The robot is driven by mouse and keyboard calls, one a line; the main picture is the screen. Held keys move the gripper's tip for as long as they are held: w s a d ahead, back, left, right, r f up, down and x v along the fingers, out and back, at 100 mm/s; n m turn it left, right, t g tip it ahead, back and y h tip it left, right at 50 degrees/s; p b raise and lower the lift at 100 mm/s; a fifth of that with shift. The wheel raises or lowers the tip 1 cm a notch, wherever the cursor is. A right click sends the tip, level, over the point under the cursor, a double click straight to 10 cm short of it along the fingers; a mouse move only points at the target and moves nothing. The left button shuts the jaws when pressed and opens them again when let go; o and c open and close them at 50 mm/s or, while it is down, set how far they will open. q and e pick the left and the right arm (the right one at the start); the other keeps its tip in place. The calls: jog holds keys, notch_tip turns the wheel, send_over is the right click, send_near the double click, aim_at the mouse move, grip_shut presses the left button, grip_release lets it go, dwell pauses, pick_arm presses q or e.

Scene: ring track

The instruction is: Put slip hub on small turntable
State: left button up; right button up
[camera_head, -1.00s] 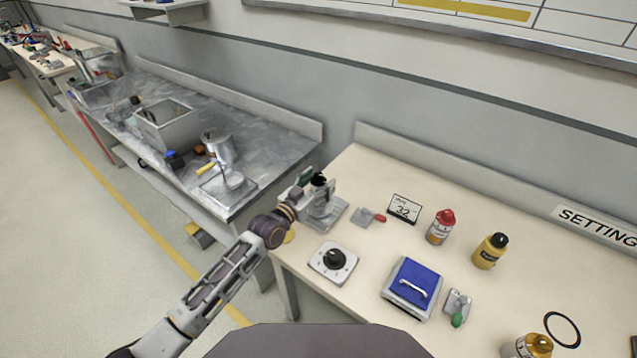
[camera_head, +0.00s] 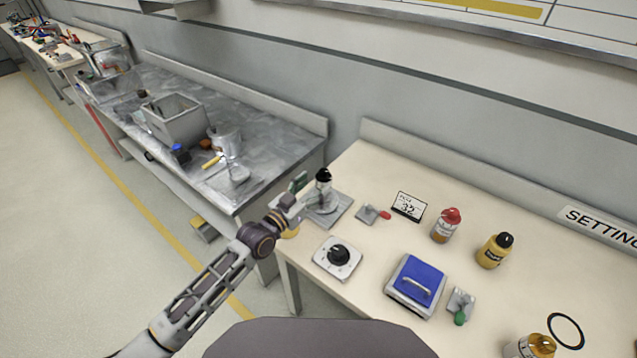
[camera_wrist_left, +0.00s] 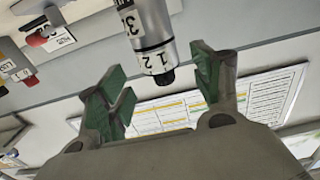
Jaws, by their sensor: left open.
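A pale cylinder with a black top (camera_head: 323,186), which I take for the slip hub, stands upright on a grey square base (camera_head: 332,212) at the left end of the cream table. This base may be the small turntable; I cannot tell for sure. My left gripper (camera_head: 298,186) is open just left of the cylinder. In the left wrist view the cylinder (camera_wrist_left: 150,35) shows number labels and a black tip, in the gap between the open green-padded fingers (camera_wrist_left: 160,90); no finger visibly touches it. My right gripper is not in view.
A dial box with a black knob (camera_head: 338,256) sits in front of the base. A red-handled tool (camera_head: 373,214), a small display (camera_head: 408,206), bottles (camera_head: 446,225) and a blue-topped box (camera_head: 417,283) stand to the right.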

pick_arm(q)
jog(key=v, duration=0.6)
jog(key=shift+s+a, duration=0.2)
jog(key=shift+s, duration=0.05)
jog(key=shift+r, duration=0.1)
jog(key=shift+c, duration=0.9)
dwell(1.3)
